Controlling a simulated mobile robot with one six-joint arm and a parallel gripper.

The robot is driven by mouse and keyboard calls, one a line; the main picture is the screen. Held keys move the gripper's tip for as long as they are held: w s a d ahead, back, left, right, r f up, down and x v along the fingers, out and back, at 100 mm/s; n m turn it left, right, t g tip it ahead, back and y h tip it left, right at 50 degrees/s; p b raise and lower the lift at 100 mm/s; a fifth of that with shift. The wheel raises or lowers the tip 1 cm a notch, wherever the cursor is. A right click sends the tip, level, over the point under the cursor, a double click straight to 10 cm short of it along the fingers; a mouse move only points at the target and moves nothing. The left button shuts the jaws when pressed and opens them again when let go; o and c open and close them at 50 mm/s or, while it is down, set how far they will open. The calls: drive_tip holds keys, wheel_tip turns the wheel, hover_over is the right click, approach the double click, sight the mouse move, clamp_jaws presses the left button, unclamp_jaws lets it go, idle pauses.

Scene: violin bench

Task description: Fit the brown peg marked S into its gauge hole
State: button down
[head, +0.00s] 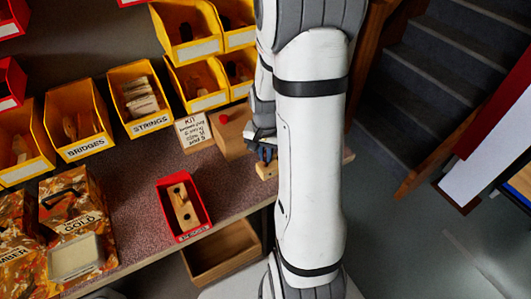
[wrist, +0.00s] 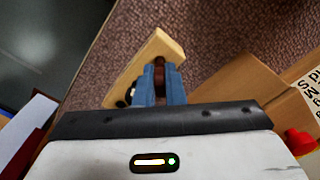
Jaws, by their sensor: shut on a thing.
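My gripper (wrist: 159,84) has blue fingers that are shut on the brown peg (wrist: 159,73), which shows as a dark reddish-brown strip between them in the wrist view. The peg's S mark is not visible. The fingers are over a pale wooden gauge block (wrist: 165,44) lying tilted across the wrist view, with dark holes near its lower left end. I cannot tell whether the peg's tip is inside a hole or above it. In the head view my gripper (head: 264,150) is beside the arm, just above the gauge block (head: 266,171), near the bench's right end.
A wooden box with a red knob (head: 228,125) and a lettered card (head: 193,131) stand behind the gripper. A red bin (head: 164,208) holds a wooden piece with dark holes. Yellow bins (head: 110,91) line the back. An open drawer (head: 222,252) is below the bench edge.

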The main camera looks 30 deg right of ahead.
sight(265, 153)
drive_tip(key=shift+f+b, duration=0.85)
drive_tip(key=shift+f, duration=0.3)
drive_tip(key=c, duration=1.4)
unclamp_jaws()
drive_tip(key=shift+c, duration=0.2)
wheel_tip(265, 153, up, 8)
drive_tip(key=shift+f, duration=0.1)
drive_tip(key=s+a+r+n+t, duration=0.2)
drive_tip(key=s+a+r+n, duration=0.6)
drive_tip(key=s+a+r, duration=0.2)
drive_tip(key=shift+s+a+r+n+t, duration=0.3)
drive_tip(key=shift+s+a+r+n, duration=0.1)
drive_tip(key=shift+s+a, duration=0.55)
